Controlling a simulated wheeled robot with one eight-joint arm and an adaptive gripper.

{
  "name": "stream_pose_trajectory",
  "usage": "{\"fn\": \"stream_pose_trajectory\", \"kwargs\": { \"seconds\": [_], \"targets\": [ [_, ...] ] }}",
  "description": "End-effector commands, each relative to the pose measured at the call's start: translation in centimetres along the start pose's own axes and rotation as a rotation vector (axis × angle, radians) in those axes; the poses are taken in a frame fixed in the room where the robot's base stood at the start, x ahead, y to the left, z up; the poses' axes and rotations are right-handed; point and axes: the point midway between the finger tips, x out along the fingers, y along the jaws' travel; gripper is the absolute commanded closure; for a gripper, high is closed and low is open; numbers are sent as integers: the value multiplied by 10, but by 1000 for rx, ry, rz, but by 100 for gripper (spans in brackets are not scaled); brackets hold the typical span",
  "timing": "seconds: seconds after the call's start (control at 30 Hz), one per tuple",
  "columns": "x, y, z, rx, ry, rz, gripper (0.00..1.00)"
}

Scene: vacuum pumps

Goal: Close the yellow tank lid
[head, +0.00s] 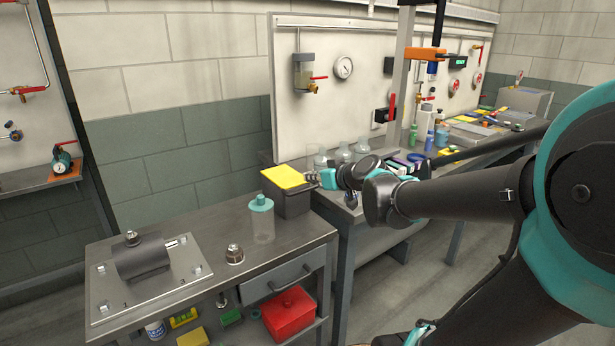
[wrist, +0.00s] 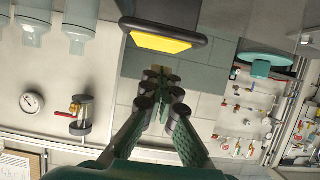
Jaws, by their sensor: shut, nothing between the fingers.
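The tank (head: 294,205) is a dark box on the near workbench, close to its back right corner. Its yellow lid (head: 284,177) lies over the top, looking roughly flat; I cannot tell whether a small gap remains under it. In the wrist view, which looks upside down, the yellow lid (wrist: 160,43) with its dark rim is at the top centre. My gripper (head: 311,177) is at the right edge of the lid, its fingertips partly hard to make out there. In the wrist view my gripper (wrist: 161,78) has its fingers together, empty, just short of the lid.
A clear container with a teal cap (head: 262,204) stands just left of the tank. A pump on a metal plate (head: 144,258) and a small metal fitting (head: 234,255) are further left. Glass bottles (head: 343,153) stand on the bench behind my gripper. The near bench's front right is clear.

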Motion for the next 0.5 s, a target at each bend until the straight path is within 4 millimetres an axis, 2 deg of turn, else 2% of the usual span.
{"fn": "stream_pose_trajectory", "kwargs": {
  "seconds": [0.3,0.5],
  "targets": [
    [-42,1,24,1,0,3,100],
    [-58,1,33,1,0,3,100]
  ]
}}
